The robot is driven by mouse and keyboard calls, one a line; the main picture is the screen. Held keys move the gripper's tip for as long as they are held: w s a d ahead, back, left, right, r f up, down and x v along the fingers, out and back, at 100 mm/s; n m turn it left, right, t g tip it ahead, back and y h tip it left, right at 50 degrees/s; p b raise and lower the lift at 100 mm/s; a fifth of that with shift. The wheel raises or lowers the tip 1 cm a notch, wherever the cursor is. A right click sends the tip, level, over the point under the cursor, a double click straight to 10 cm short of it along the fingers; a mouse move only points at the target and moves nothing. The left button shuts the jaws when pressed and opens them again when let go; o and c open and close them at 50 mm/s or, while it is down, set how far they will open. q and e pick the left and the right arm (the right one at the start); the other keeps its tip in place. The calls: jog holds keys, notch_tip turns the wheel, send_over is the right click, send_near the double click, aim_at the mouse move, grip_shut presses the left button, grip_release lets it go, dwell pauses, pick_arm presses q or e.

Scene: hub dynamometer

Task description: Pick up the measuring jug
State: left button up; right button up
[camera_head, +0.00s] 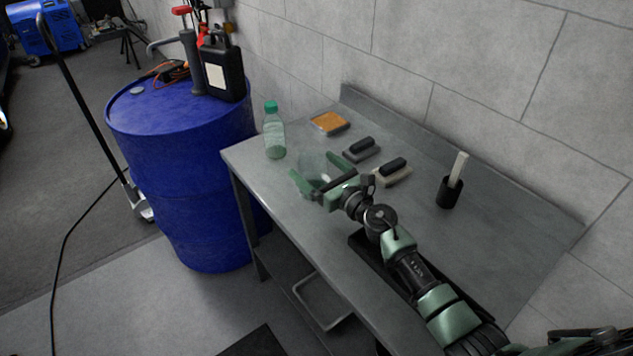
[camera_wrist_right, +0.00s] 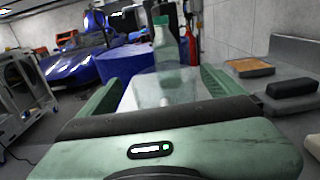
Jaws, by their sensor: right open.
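The measuring jug (camera_head: 311,163) is a clear, see-through vessel standing on the grey metal table near its left end. It also shows in the right wrist view (camera_wrist_right: 166,88), faint, between the fingers. My right gripper (camera_head: 316,172) is open, its two green fingers reaching around the jug from the near side, one on each side. In the right wrist view the gripper (camera_wrist_right: 155,92) shows a gap between finger and jug on the right. The jug's lower part is partly hidden by the gripper body. My left gripper is not in view.
A green-capped bottle (camera_head: 274,132) stands just beyond the jug. An orange-topped block (camera_head: 330,123), two brushes (camera_head: 361,149) (camera_head: 391,171) and a black cup (camera_head: 449,192) stand toward the wall. A blue drum (camera_head: 183,150) stands left of the table (camera_head: 510,235).

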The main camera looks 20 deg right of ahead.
jog(key=shift+w+a+f, duration=0.1)
jog(key=shift+w+a, duration=0.05)
jog(key=shift+w, duration=0.4)
jog(key=shift+s, duration=0.1)
jog(key=c, duration=2)
jog(key=shift+c, duration=0.3)
